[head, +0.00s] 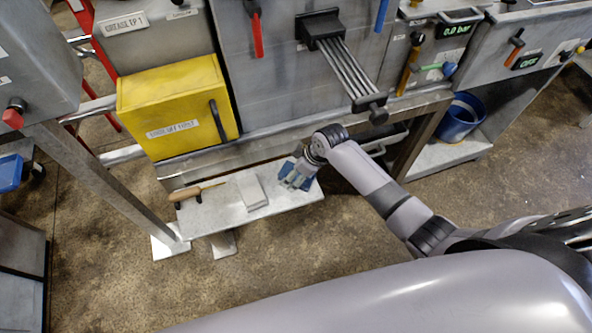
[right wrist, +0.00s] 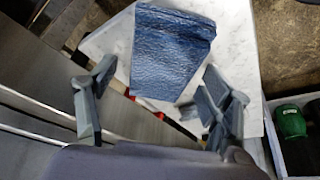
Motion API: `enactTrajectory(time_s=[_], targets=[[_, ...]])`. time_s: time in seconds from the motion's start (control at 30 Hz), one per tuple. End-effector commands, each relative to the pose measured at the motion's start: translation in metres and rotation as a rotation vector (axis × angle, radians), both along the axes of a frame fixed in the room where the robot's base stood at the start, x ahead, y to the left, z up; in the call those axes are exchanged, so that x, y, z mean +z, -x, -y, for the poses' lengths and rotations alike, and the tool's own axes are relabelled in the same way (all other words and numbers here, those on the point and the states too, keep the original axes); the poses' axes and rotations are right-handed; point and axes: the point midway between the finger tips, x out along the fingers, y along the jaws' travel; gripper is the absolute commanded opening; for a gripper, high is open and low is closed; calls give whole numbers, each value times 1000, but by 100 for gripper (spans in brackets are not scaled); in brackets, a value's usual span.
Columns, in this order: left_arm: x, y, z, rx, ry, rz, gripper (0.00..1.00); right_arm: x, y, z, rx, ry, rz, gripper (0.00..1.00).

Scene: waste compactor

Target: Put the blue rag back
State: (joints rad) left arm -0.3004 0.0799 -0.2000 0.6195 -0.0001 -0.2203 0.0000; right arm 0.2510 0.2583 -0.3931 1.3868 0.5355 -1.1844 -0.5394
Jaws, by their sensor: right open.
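The blue rag (right wrist: 168,48) lies on the right end of a small pale bench. In the head view the rag (head: 311,183) is partly covered by my right gripper (head: 292,178). In the right wrist view my right gripper (right wrist: 150,108) is open, with its fingers apart on either side of the rag's near end. The rag looks folded and flat. I cannot tell whether the fingers touch it. My left gripper is not in view.
The bench (head: 205,217) also bears a grey block (head: 251,190) and a wooden-handled tool (head: 190,192). A yellow box (head: 172,108) is behind it. A blue bucket (head: 458,118) stands on a low shelf at right. The floor in front is clear.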

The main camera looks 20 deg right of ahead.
Motion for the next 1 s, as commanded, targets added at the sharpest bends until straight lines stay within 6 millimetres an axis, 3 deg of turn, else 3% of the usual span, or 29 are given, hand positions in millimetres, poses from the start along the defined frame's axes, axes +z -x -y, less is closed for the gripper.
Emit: enactTrajectory(time_s=[0.17, 0.6, 1.0], targets=[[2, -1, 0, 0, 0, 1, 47, 8, 1, 2, 0, 0, 1, 74], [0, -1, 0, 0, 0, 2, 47, 67, 18, 20, 2, 1, 1, 74], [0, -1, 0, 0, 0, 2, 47, 72, 20, 21, 0, -1, -1, 74]])
